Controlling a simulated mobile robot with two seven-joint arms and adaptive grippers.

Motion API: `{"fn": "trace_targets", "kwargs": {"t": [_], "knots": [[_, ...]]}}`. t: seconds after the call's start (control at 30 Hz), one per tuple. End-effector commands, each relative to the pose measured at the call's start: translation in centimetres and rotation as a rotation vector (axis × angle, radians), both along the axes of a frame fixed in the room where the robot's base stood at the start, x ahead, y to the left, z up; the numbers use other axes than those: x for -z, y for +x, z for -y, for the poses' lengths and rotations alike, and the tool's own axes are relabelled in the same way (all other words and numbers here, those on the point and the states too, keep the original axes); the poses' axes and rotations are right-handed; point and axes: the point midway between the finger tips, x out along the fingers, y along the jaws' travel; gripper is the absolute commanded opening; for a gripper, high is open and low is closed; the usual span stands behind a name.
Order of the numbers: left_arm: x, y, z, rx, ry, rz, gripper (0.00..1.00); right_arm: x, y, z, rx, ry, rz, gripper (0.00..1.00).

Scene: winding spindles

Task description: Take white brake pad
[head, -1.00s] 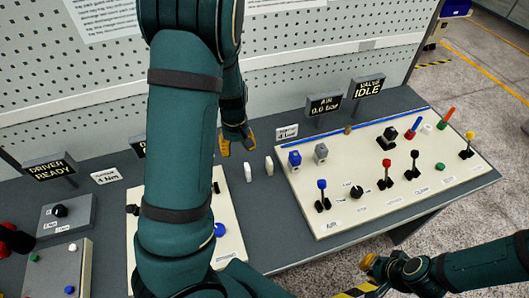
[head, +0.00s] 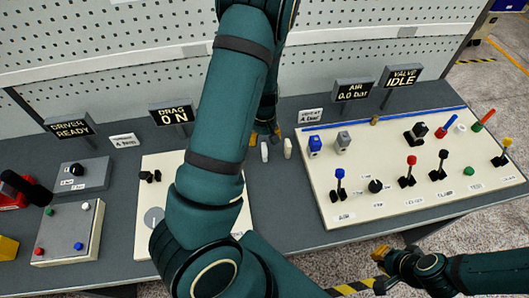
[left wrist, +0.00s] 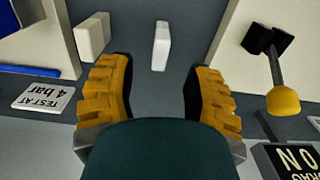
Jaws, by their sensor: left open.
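Two small white blocks stand side by side on the grey bench, the left one (head: 264,150) and the right one (head: 287,147). I cannot tell from their looks which is the brake pad. My left gripper (head: 265,133) is open and empty just behind the left block. In the left wrist view, the yellow fingers (left wrist: 160,95) are spread, with the same block (left wrist: 161,45) ahead of the gap between them. The other block (left wrist: 92,37) is off to the left there. My right gripper (head: 377,268) is off the bench's front edge, its fingers too small to judge.
A cream panel (head: 318,190) with levers and knobs stands right of the blocks. Another cream panel (head: 150,190) is at left, partly hidden by my arm. Signs, including DRAG (head: 171,114) and AIR (head: 353,89), line the back below the pegboard (head: 120,60).

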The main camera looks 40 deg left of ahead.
Motion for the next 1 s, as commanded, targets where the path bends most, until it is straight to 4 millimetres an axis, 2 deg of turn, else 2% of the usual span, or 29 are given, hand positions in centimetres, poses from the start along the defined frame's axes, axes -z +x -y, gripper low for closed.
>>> {"fn": "trace_targets", "kwargs": {"t": [0.1,0.23,0.37,0.6,0.73,0.77,1.0], "knots": [[2.0,-0.4,0.3,0.000,-0.001,-0.006,0.50,0.3,0.0,0.0,0.000,0.000,0.000,0.00],[3.7,-0.4,0.4,0.000,0.000,-0.004,0.50,0.6,0.0,0.0,0.000,-0.001,0.000,0.00],[4.4,-0.3,0.4,0.000,0.000,-0.001,0.50,0.7,0.0,0.0,0.000,-0.001,0.000,0.00],[4.4,-0.3,0.4,0.000,-0.001,-0.001,0.50,0.7,0.0,0.0,0.000,-0.001,0.001,0.00],[4.4,-0.3,0.4,0.001,-0.001,-0.001,0.04,0.7,0.0,0.0,0.000,-0.001,0.001,0.00],[4.4,-0.3,0.4,0.001,-0.001,-0.001,0.00,0.7,0.0,0.0,0.000,-0.001,0.001,0.00],[4.4,-0.3,0.4,0.001,0.000,-0.001,0.00,0.7,0.0,0.0,0.000,-0.001,0.000,0.00]]}}
